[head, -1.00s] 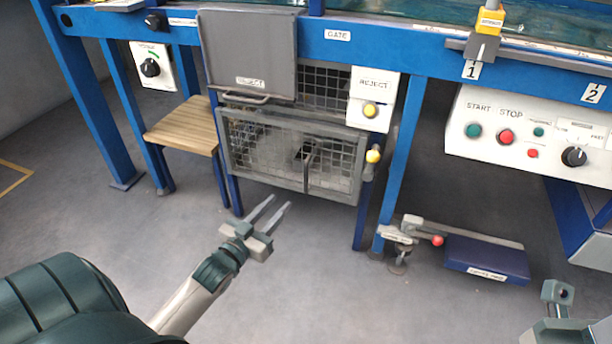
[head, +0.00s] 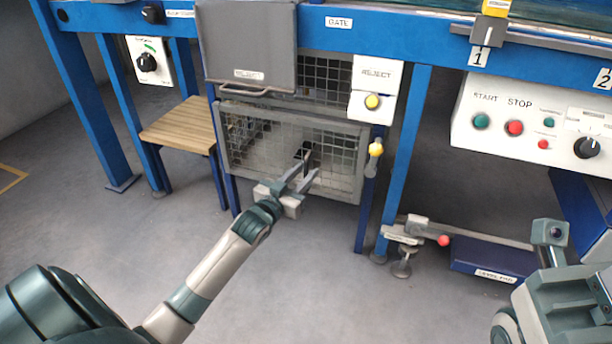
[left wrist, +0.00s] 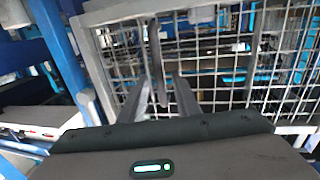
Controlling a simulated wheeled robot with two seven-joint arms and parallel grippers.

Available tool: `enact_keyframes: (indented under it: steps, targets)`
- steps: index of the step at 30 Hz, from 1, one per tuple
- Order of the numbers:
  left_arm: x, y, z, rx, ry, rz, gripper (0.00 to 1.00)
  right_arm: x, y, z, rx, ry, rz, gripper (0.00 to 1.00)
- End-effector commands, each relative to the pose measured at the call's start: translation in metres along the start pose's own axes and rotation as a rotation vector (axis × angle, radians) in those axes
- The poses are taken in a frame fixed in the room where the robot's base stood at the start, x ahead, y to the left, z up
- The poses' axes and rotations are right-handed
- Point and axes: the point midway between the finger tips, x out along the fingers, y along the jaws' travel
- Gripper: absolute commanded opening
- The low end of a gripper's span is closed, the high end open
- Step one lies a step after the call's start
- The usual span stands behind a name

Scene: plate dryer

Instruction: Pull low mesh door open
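The low mesh door (head: 238,155) is a grey-framed wire panel under the grey REJECT flap, and it looks closed. An upright bar handle sits near its middle, mostly covered by my gripper in the head view; the handle (left wrist: 155,62) shows as a dark upright bar in the left wrist view. My left gripper (head: 308,172) is open in front of the door's lower middle. Its fingers (left wrist: 163,92) point at the mesh, with the handle appearing between them. I cannot tell whether they touch it. Part of my right arm shows at the lower right; its fingers are not visible.
A wooden stool (head: 180,131) stands left of the door. A lever with a red ball (head: 443,240) and a blue pedal (head: 490,262) are low on the right. The floor before the door is clear.

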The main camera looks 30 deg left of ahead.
Motion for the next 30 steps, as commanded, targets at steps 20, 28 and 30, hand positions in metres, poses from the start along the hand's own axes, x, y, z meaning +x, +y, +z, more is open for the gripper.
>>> enact_keyframes:
  steps: [20, 28, 30]
  targets:
    - [0.0122, 0.0, -0.0002, 0.001, 0.0, 0.0, 0.0, 0.0008, -0.0019, -0.0038, 0.009, 0.022, -0.003, 0.31]
    - [0.011, 0.0, -0.0003, 0.001, -0.001, 0.004, 0.0, 0.0016, -0.0018, -0.0036, 0.009, 0.022, -0.003, 0.31]
    - [0.0093, -0.0002, -0.0005, 0.002, -0.001, 0.009, 0.0, 0.0026, -0.0017, -0.0033, 0.008, 0.022, -0.003, 0.31]
